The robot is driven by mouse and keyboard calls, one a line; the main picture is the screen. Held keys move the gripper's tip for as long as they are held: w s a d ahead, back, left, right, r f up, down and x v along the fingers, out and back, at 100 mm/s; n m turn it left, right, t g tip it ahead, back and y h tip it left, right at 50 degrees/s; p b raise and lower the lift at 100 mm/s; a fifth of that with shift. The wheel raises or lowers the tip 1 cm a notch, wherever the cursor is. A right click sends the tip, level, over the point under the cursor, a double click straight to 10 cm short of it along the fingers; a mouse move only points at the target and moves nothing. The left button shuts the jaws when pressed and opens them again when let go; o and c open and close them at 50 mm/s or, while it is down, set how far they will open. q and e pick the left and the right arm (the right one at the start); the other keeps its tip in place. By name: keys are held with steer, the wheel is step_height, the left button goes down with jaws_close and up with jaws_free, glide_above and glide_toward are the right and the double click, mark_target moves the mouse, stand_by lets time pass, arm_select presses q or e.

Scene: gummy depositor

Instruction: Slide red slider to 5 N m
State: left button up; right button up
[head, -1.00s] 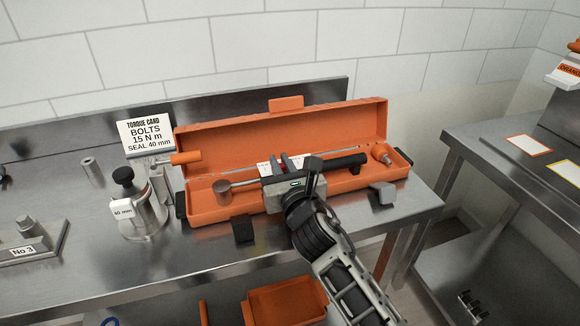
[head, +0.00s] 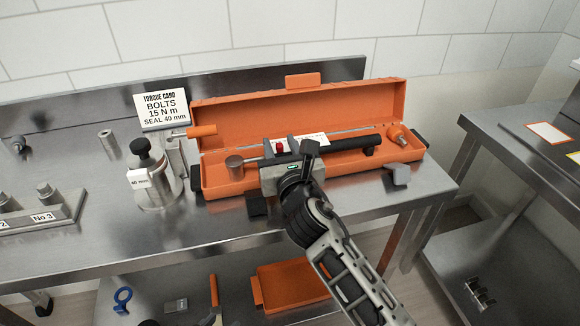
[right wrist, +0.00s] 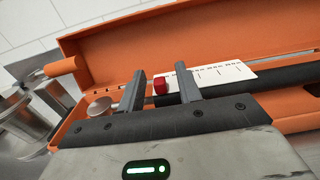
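The red slider (head: 280,147) sits on the torque wrench in the open orange case (head: 220,183). In the right wrist view the red slider (right wrist: 160,86) is at the left end of a white scale strip (right wrist: 222,75); its numbers are not readable. My right gripper (head: 281,151) is over the case, with its fingers open on either side of the slider. In the right wrist view the slider lies nearer the right finger, with a gap to the left one. I cannot tell whether a finger touches it. The wrench's black handle (head: 355,143) extends right. My left gripper is not in view.
A torque card (head: 161,108) reads BOLTS 15 N m, SEAL 40 mm. A metal device with a black knob (head: 140,147) stands left of the case. The raised lid (head: 300,98) is behind the wrench. Small dark and grey blocks lie in front.

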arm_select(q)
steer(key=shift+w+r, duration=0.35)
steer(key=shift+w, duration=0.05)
arm_select(e)
steer(key=v, duration=1.5)
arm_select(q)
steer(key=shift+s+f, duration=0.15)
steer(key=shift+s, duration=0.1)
arm_select(e)
steer(key=shift+s+r, duration=0.1)
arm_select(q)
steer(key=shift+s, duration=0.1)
